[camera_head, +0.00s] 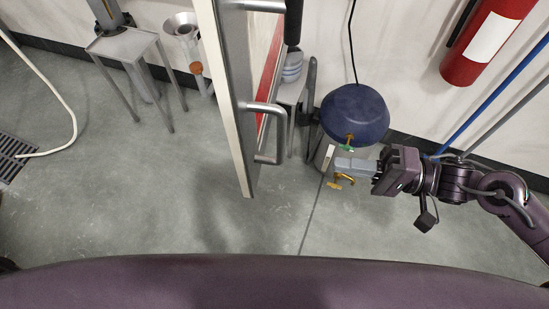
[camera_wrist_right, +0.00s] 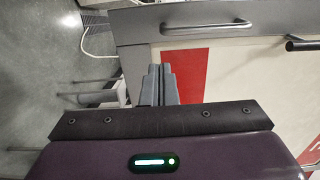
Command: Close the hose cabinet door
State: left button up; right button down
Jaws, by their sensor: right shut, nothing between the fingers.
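The hose cabinet door (camera_head: 234,110) stands open, jutting out from the wall toward me, seen nearly edge-on in the head view. A grey D-shaped handle (camera_head: 278,134) sits on its right face, which also has a red panel. In the right wrist view the door's pale face (camera_wrist_right: 235,75) fills the right side, with the handle (camera_wrist_right: 205,27) near its top edge. My right gripper (camera_head: 345,165) is shut and empty, to the right of the handle and apart from it. Its closed fingers (camera_wrist_right: 158,85) also show in the wrist view. My left gripper is out of view.
A dark blue domed object (camera_head: 354,114) with a brass fitting stands just beyond my right gripper. A red extinguisher (camera_head: 483,40) hangs on the wall at right. A metal stool (camera_head: 128,44) stands left of the door. Floor left of the door is mostly clear.

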jog(key=p, duration=0.2)
send_near(254, 151)
jog(key=a, duration=0.3)
jog(key=w+a, duration=0.1)
jog(key=a, duration=0.1)
jog(key=shift+a+r, duration=0.15)
jog(key=shift+a+f+p, duration=0.2)
jog(key=shift+a+p, duration=0.15)
jog(key=shift+a, duration=0.35)
jog(key=shift+a, duration=0.15)
